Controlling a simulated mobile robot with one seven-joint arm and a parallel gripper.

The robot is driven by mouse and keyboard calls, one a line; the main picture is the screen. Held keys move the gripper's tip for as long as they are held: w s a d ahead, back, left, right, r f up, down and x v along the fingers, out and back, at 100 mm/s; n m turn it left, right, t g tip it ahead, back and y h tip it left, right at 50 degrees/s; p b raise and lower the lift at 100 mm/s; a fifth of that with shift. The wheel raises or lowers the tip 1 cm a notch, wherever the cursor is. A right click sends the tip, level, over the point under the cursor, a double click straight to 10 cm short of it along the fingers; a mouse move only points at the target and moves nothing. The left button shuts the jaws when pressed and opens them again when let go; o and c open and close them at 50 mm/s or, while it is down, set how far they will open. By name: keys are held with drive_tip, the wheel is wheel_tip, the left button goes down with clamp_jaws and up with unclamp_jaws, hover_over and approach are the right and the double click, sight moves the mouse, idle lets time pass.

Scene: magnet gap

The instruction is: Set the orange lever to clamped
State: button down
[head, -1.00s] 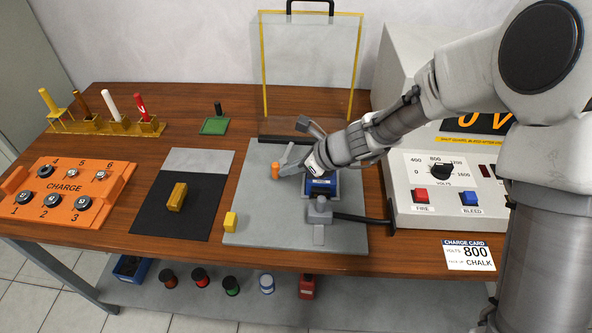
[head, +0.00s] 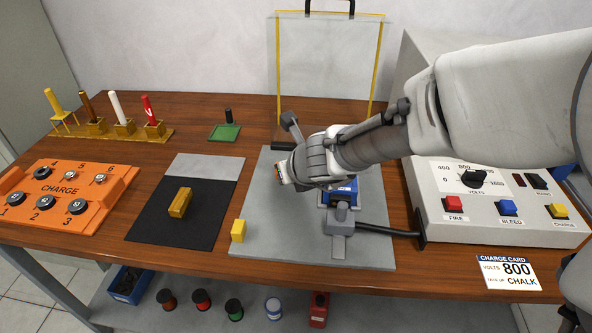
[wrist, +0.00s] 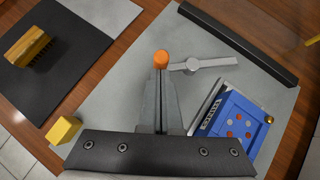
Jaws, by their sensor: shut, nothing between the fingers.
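The orange lever's round knob (wrist: 161,58) shows in the wrist view, at the tips of my gripper's fingers. A light grey bar (wrist: 210,64) with a round pivot lies to the right of the knob. My gripper (wrist: 160,74) is shut with its two fingers together and nothing between them. The tips overlap the lower edge of the knob in this view; I cannot tell whether they touch it. In the head view my wrist hides most of the lever. A blue block (wrist: 236,128) with orange and white dots is to the right of the fingers; it also shows in the head view (head: 342,190).
A yellow cube (head: 238,231) stands on the grey plate (head: 275,245). A black bar (wrist: 238,42) lies along the plate's far edge. A clear yellow-edged screen (head: 328,65) stands behind. The white volts box (head: 500,195) is at the right; a black mat (head: 175,220) is left.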

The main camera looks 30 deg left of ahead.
drive_tip(key=shift+f, duration=0.1)
drive_tip(key=shift+a+m+t+h+b, duration=0.8)
drive_tip(key=shift+a+m+b, duration=0.2)
drive_tip(key=shift+m, duration=0.4)
drive_tip(key=m, duration=0.1)
drive_tip(key=a+m+t+h, duration=0.1)
drive_tip(key=shift+w+a+m+h, duration=0.15)
drive_tip(key=shift+a+m+h, duration=0.05)
drive_tip(key=shift+m+h, duration=0.1)
drive_tip(key=shift+w+a+p, duration=0.35)
drive_tip(key=shift+w+a, duration=0.1)
drive_tip(key=shift+a, duration=0.25)
drive_tip(key=shift+r, duration=0.25)
